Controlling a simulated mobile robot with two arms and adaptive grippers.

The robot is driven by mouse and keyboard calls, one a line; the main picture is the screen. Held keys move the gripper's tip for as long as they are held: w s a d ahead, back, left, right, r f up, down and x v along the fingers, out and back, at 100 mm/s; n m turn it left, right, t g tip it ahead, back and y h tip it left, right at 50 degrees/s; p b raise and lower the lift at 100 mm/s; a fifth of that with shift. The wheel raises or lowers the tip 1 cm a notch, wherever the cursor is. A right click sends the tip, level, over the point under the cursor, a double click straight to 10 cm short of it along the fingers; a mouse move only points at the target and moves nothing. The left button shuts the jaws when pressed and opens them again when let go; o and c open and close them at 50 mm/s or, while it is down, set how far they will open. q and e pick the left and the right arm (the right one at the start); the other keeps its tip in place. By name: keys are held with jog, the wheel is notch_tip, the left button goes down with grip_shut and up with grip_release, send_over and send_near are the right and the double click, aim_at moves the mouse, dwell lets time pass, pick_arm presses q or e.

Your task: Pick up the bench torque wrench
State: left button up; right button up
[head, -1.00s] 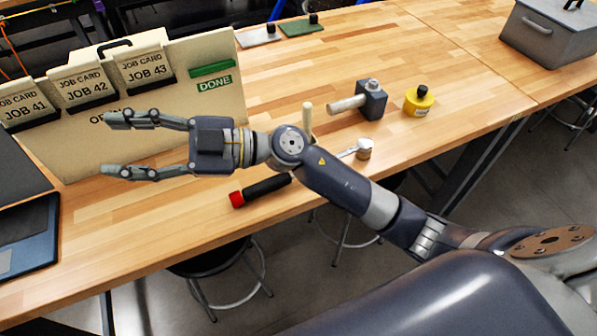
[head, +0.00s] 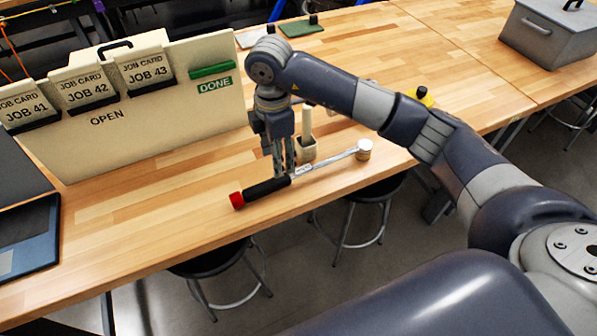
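The bench torque wrench lies on the wooden bench near its front edge. It has a black handle (head: 265,189) with a red end at the left, and a silver shaft (head: 325,164) running right to a round head (head: 364,150). My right gripper (head: 285,174) points down over the wrench, with its fingertips at the right end of the black handle. The fingers are seen nearly edge-on, so I cannot tell whether they are apart or closed on it. My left gripper is out of view.
A job card board (head: 150,120) stands at the left. A yellow item (head: 421,97) is partly hidden behind my arm. A grey toolbox (head: 548,35) sits far right.

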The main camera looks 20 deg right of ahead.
aim_at(280, 179)
notch_tip(280, 179, down, 4)
jog(key=shift+r+p, duration=0.2)
jog(key=shift+p, duration=0.15)
jog(key=shift+s+f+p, duration=0.15)
jog(key=shift+f+p, duration=0.3)
jog(key=shift+f, duration=0.05)
jog(key=f+p, duration=0.1)
jog(key=f, duration=0.2)
jog(key=shift+s+f+p, duration=0.2)
jog(key=shift+f+p, duration=0.05)
jog(key=shift+p, duration=0.1)
jog(key=shift+f, duration=0.5)
jog(key=shift+w+r, duration=0.1)
jog(key=shift+w, duration=0.05)
grip_shut()
